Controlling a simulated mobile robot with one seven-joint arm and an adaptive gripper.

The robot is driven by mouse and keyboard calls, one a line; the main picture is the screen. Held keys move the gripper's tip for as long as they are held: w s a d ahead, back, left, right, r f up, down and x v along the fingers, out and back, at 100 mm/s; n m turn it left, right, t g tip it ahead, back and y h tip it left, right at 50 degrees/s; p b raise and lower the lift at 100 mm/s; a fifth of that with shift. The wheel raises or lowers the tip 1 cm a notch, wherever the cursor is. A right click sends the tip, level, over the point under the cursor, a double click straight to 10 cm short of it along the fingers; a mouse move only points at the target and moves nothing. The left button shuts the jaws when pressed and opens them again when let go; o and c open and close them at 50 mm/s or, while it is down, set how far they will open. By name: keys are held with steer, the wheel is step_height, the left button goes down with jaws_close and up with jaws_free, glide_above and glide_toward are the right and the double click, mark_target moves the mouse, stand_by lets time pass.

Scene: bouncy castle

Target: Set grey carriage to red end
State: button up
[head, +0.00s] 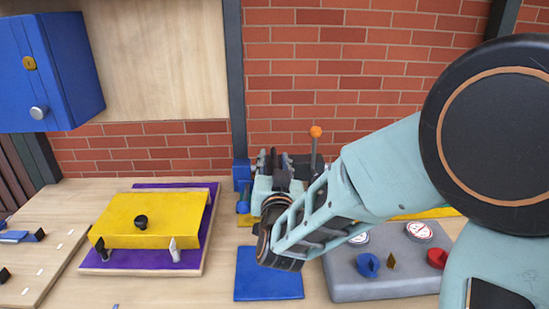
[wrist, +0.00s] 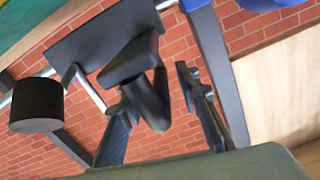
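In the wrist view a dark grey block (wrist: 98,42), which looks like the grey carriage, sits on a thin silver rail in front of the brick wall. In the head view a dark block (head: 303,163) shows just behind my gripper (head: 272,163), with an upright lever topped by an orange ball (head: 316,131). My gripper also shows in the wrist view (wrist: 172,82). Its fingers are apart, with brick visible between them. No red end can be made out; my arm hides part of the fixture.
A blue end bracket (head: 242,178) stands left of my gripper. A black cylinder (wrist: 37,104) is left in the wrist view. A yellow lidded box (head: 150,218), a blue mat (head: 268,274) and a grey gauge panel (head: 385,272) lie on the bench. A blue cabinet (head: 50,75) hangs upper left.

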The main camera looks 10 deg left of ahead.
jaws_close()
stand_by(0.5)
